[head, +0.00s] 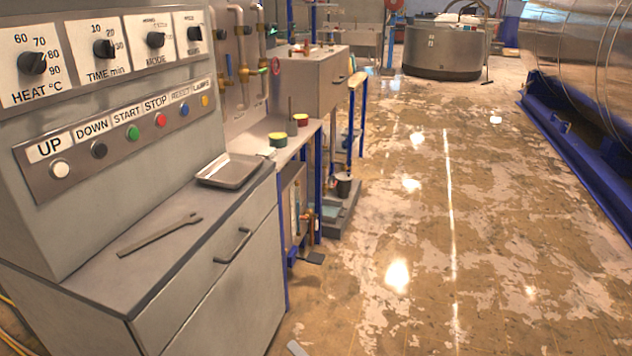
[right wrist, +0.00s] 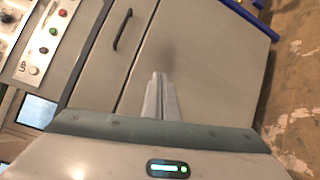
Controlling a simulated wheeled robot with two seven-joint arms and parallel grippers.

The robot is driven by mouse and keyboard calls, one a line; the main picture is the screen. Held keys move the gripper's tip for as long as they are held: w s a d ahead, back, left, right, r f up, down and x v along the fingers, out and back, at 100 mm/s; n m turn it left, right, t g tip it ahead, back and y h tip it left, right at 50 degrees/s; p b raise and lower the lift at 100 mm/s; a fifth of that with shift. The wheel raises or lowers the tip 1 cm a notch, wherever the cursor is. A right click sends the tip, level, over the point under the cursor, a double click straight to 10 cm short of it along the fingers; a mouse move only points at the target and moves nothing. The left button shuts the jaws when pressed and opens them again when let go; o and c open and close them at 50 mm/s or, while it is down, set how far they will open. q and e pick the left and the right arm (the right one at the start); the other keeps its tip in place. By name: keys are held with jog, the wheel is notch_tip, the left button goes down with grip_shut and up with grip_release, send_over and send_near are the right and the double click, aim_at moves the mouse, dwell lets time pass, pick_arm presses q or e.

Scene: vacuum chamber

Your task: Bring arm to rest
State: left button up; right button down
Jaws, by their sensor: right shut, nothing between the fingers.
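My right gripper (right wrist: 160,78) is shut and empty in the right wrist view. Its two narrow grey fingers lie together, in front of the grey cabinet's plain front panels. My left gripper is in neither view.
The grey control cabinet (head: 225,295) stands on the left, with knobs and buttons above. A wrench (head: 160,236) and a metal tray (head: 229,171) lie on its top. A drawer handle (head: 232,246) sticks out. The floor (head: 420,250) to the right is clear.

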jog(key=s+d+f+m+g+h, duration=0.1)
jog(key=s+d+f+m+h, duration=0.35)
jog(key=d+f+m, duration=0.45)
jog(key=s+d+f+m+g+h, duration=0.1)
jog(key=s+d+f+m+h, duration=0.35)
jog(key=f, duration=0.75)
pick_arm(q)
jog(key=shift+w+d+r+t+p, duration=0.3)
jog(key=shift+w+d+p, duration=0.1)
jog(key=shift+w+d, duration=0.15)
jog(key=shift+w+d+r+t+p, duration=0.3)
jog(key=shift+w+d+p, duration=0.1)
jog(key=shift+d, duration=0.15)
pick_arm(e)
jog(key=s+d+f+m+g, duration=0.2)
jog(key=s+d+f+m, duration=0.1)
jog(key=s, duration=0.4)
jog(key=s+d+f+m+g, duration=0.2)
jog(key=s+d+f+m, duration=0.1)
jog(key=s+f+m, duration=0.3)
jog(key=s+d+f+m+g+h, duration=0.1)
jog(key=s+d+f+m, duration=0.3)
jog(key=s, duration=0.5)
jog(key=shift+s+f+m+g, duration=0.35)
jog(key=shift+s+f+g, duration=0.05)
jog(key=shift+f+g, duration=0.1)
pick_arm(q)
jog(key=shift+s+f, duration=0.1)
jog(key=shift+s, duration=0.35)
